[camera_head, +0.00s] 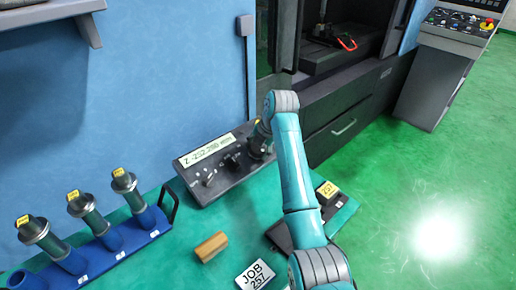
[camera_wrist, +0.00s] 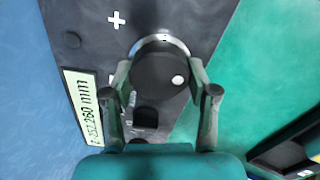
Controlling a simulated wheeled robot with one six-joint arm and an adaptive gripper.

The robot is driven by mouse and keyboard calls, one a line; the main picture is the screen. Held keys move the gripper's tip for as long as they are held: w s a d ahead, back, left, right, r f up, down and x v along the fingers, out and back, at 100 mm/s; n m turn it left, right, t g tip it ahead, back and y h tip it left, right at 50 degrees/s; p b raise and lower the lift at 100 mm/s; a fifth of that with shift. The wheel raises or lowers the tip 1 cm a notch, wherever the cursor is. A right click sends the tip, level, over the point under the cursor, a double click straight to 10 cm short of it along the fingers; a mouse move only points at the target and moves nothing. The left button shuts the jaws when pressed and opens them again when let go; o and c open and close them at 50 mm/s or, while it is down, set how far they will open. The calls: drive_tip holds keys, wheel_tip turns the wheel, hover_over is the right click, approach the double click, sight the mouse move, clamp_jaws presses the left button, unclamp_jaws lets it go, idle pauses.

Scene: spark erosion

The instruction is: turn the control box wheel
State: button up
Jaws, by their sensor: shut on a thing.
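The control box (camera_head: 208,186) is a dark slanted panel on the green table, with a lit display (camera_head: 208,149) that reads about Z -252.260 mm. In the wrist view, the box's panel (camera_wrist: 95,22) shows a plus mark above the round black wheel (camera_wrist: 152,70). The wheel has a pale ring behind it and a white dot on its right side. My gripper (camera_wrist: 159,78) is shut on the wheel, one finger on each side. In the head view, my arm and gripper (camera_head: 262,141) cover most of the wheel at the box's right end.
A blue rack (camera_head: 118,240) with several capped holders stands at left. A wooden block (camera_head: 211,246) and a JOB 257 card (camera_head: 256,274) lie on the table (camera_head: 185,250). A dark tray with a yellow-labelled piece (camera_head: 327,190) is right of my arm. The machine stands behind.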

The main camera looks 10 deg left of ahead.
drive_tip(key=shift+f+n, duration=0.15)
drive_tip(key=shift+n, duration=0.15)
idle(0.4)
drive_tip(key=o, duration=1.1)
drive_tip(key=v, duration=1.2)
drive_tip(key=shift+a, duration=0.1)
drive_tip(key=shift+w, duration=0.1)
